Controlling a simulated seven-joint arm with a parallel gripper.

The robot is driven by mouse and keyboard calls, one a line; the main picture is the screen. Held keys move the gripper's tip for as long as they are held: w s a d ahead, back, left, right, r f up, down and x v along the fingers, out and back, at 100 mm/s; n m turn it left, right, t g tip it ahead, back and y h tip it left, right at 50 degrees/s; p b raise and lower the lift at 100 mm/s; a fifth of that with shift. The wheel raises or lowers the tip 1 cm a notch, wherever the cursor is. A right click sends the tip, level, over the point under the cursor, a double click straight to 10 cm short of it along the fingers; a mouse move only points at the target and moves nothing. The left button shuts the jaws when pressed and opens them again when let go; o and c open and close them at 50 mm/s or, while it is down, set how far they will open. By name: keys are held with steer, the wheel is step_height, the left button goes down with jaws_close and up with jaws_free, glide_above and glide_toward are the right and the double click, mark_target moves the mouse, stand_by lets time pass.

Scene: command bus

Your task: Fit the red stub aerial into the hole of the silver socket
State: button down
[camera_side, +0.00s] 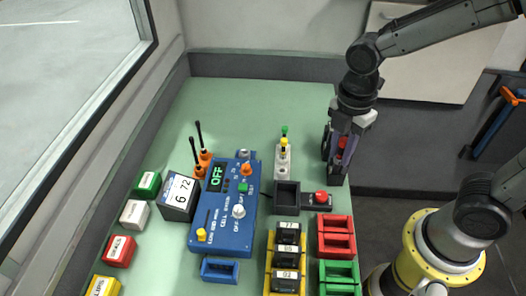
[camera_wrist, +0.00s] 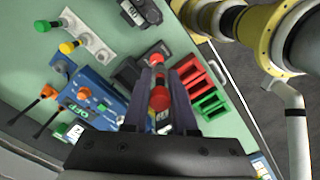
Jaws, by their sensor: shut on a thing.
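The red stub aerial (camera_side: 342,143) is between the fingers of my gripper (camera_side: 336,175), which is shut on it. It also shows in the wrist view (camera_wrist: 160,98), where the fingers partly hide it. The silver socket (camera_side: 243,153) is at the back right corner of the blue control box (camera_side: 222,228). It is small in both views, and I cannot make out its hole.
A pale rack (camera_side: 282,165) holds a green and a yellow stub behind a black bin (camera_side: 287,197). A red button (camera_side: 321,196) sits beside the bin. Red trays (camera_side: 336,237) and green trays line the right edge.

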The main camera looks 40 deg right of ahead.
steer(key=shift+r, duration=0.1)
steer(key=w+a+r, duration=0.2)
steer(key=w+r, duration=0.1)
steer(key=w, duration=0.5)
glide_above(245, 155)
step_height(245, 155, down, 8)
steer(key=shift+s+a+f, duration=0.1)
steer(key=shift+s+f, duration=0.05)
steer(key=shift+f, duration=1.25)
steer(key=shift+s+a+f, duration=0.1)
steer(key=shift+s+f, duration=0.05)
steer(key=shift+f, duration=1.25)
steer(key=shift+f, duration=1.1)
steer(key=shift+c, duration=1.5)
jaws_free()
